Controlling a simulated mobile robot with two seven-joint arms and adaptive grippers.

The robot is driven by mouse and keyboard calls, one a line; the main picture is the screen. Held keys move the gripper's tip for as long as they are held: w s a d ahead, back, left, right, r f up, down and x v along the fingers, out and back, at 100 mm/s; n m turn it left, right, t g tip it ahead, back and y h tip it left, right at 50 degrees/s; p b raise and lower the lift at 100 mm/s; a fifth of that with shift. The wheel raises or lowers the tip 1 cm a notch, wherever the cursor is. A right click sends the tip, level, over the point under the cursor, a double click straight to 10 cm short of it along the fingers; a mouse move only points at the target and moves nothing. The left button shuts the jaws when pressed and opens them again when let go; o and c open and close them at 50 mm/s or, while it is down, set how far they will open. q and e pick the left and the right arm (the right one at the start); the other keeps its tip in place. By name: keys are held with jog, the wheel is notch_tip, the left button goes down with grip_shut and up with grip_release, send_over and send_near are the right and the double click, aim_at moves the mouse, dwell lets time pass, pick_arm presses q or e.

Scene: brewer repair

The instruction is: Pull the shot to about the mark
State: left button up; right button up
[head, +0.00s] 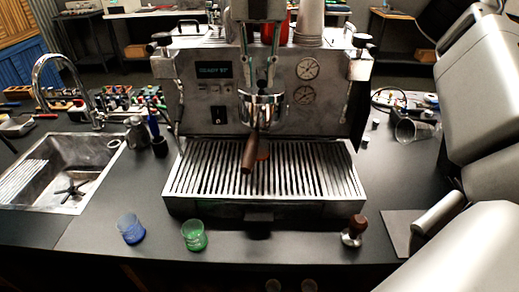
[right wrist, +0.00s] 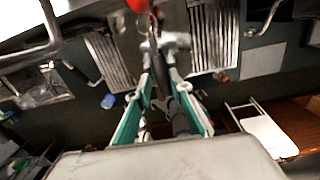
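The steel espresso machine (head: 225,110) stands mid-counter, its small display (head: 214,71) lit with text like "READY". A portafilter with a brown handle (head: 249,153) sits at the group head (head: 263,108), pointing forward over the slatted drip tray (head: 200,181). A blue glass (head: 131,228) and a green glass (head: 194,235) stand on the counter in front. My right gripper (head: 259,88) points down in front of the group head, its fingers apart with a gap between; its teal fingers also show in the right wrist view (right wrist: 160,75). Contact with the machine is unclear. My left gripper is out of view.
A sink (head: 60,172) with a tall faucet (head: 62,65) is at the left. A clear cup (head: 410,130) lies at the right. Stacked cups (head: 310,20) stand on the machine.

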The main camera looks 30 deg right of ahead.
jog(key=shift+w+a+m, duration=0.55)
jog(key=shift+a+m, duration=0.05)
jog(key=shift+m, duration=0.6)
jog(key=shift+w+a+m, duration=0.55)
jog(key=shift+m, duration=0.65)
dwell(5.6)
